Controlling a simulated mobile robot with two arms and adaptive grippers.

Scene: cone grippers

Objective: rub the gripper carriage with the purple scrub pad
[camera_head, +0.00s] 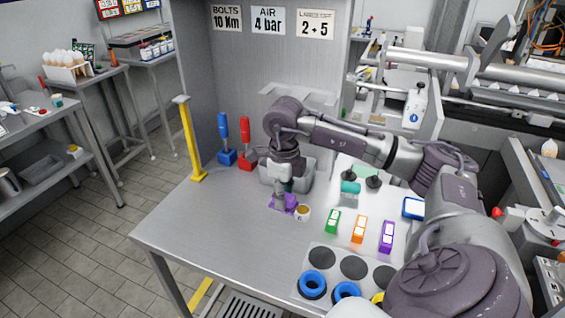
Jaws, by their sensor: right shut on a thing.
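The purple scrub pad (290,201) is low over the metal table, at the lower end of my right gripper (284,194). My right gripper points down and is shut on the pad; its fingers hide part of it. Whether the pad touches the tabletop is too small to tell. I cannot make out the gripper carriage for certain among the grey parts around the gripper. My left gripper is out of view.
A small round cup (303,212) stands just right of the pad. Blue (226,157) and red (246,163) upright-handled tools stand at left. Green (332,222), orange (359,230) and purple (386,238) blocks lie right. The table's front left is clear.

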